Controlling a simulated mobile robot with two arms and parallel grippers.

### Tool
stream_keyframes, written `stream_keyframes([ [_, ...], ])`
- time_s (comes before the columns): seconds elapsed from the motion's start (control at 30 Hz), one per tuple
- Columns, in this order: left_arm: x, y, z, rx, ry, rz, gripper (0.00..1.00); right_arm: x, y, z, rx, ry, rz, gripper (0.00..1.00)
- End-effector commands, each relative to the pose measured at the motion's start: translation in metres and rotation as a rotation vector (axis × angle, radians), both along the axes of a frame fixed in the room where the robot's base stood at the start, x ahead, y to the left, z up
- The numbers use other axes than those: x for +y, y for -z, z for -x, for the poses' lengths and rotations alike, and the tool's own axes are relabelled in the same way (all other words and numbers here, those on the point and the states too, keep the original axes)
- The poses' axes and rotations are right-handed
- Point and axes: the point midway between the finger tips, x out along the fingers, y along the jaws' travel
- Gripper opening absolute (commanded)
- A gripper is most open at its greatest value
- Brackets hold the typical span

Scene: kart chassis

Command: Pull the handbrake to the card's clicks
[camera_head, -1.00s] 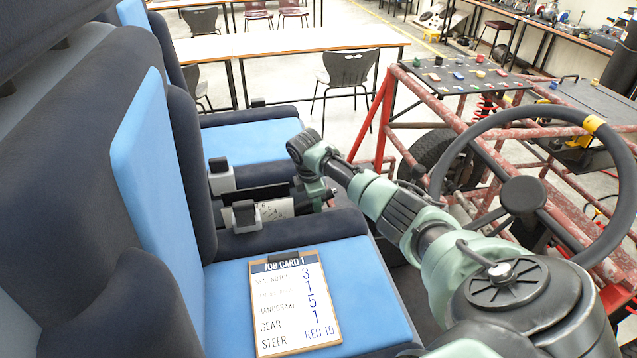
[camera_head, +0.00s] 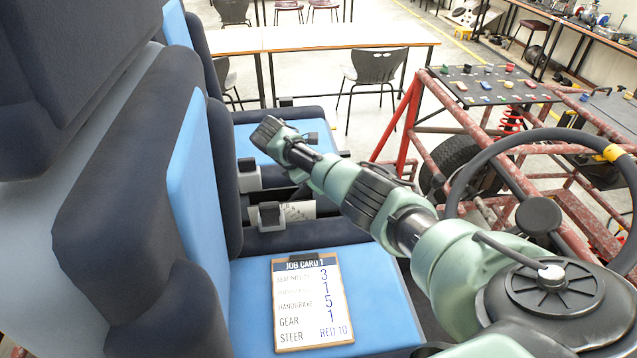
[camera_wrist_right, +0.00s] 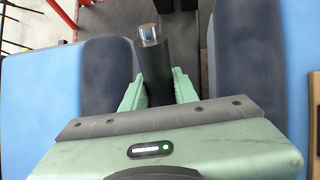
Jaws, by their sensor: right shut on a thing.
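The handbrake lever (camera_wrist_right: 155,65) is a black cylinder with a shiny clear-and-silver tip, seen in the right wrist view between two dark seat sides. My right gripper (camera_wrist_right: 158,84) is shut on it, a green finger on each side. In the head view my right arm reaches in from the lower right to the gap between the seats; the lever cannot be made out there. A pale plate with dark marks (camera_head: 298,212) lies in that gap, partly covered. The job card (camera_head: 309,302) lies on the near blue seat and reads HANDBRAKE 5. My left gripper is out of view.
Two buckle-like blocks (camera_head: 269,214) stand by the seat edge beside the gap. The steering wheel (camera_head: 477,160) and red tube frame (camera_head: 409,128) are to the right, close to my arm. Seat backs (camera_head: 130,170) bound the left.

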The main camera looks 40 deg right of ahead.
Motion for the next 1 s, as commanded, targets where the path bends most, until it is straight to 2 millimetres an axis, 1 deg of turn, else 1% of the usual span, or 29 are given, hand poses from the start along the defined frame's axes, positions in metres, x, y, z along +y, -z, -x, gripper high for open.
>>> stream_keyframes([
  [0.13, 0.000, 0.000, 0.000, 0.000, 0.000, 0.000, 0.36, -0.001, -0.001, -0.001, -0.006, -0.001, 0.000, 0.00],
  [0.17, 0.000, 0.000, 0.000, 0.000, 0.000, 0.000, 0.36, -0.001, -0.001, -0.001, -0.005, -0.001, 0.000, 0.32],
  [0.2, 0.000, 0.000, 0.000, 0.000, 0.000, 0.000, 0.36, -0.001, -0.001, -0.001, -0.005, -0.001, 0.000, 0.43],
  [0.23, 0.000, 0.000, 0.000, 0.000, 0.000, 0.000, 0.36, -0.001, -0.001, -0.001, -0.005, -0.001, 0.000, 0.50],
  [0.53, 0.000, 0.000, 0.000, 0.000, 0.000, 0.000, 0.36, 0.000, 0.000, 0.000, -0.001, 0.000, -0.002, 0.50],
  [0.63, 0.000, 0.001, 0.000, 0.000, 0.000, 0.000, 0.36, 0.003, -0.004, -0.001, -0.001, -0.001, -0.001, 0.50],
  [1.0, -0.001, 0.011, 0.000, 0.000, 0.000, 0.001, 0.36, 0.033, -0.053, -0.006, -0.005, -0.002, -0.002, 0.50],
])
